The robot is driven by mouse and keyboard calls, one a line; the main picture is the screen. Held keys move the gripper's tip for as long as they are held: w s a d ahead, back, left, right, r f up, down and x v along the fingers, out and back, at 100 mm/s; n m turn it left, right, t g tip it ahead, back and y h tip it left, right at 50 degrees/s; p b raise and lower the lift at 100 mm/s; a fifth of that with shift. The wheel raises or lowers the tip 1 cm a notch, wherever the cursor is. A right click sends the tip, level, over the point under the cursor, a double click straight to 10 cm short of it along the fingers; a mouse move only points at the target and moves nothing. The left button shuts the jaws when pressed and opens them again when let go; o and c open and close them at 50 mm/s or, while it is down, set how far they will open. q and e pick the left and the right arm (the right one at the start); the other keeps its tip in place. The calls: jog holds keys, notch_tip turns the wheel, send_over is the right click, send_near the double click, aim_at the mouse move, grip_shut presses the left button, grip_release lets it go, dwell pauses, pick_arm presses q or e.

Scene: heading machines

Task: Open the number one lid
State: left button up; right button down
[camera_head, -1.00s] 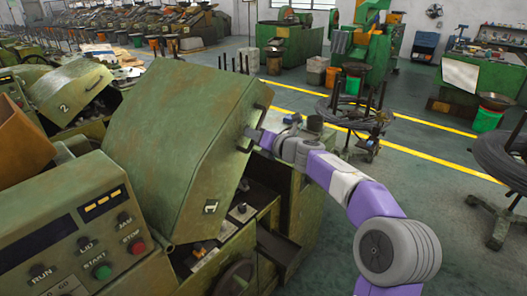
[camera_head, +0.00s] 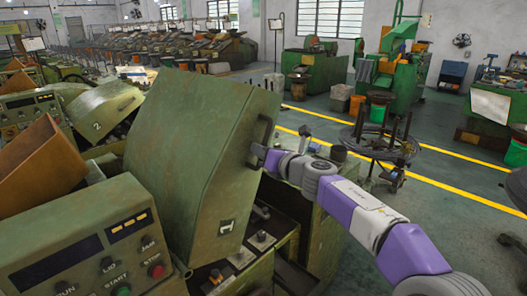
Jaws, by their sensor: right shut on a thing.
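The number one lid (camera_head: 190,140) is a large green metal cover with a small number plate (camera_head: 227,227) at its lower right corner. It is tilted up, with a gap below its lower right edge showing the machine's inside (camera_head: 240,255). A dark handle (camera_head: 262,135) is on its right side. My right gripper (camera_head: 258,155) is at the handle's lower part and shut on it; the fingertips are small in the picture. My right arm comes in from the lower right. My left gripper is not in view.
The control panel (camera_head: 85,245) with buttons stands in front at the lower left, beside a brown bin (camera_head: 38,165). The number two lid (camera_head: 103,112) is behind at the left. Open floor (camera_head: 460,215) lies at the right.

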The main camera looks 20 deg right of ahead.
jog(key=c, duration=1.1)
grip_release()
jog(key=shift+c, duration=0.2)
jog(key=v, duration=0.7)
jog(key=shift+s, duration=0.3)
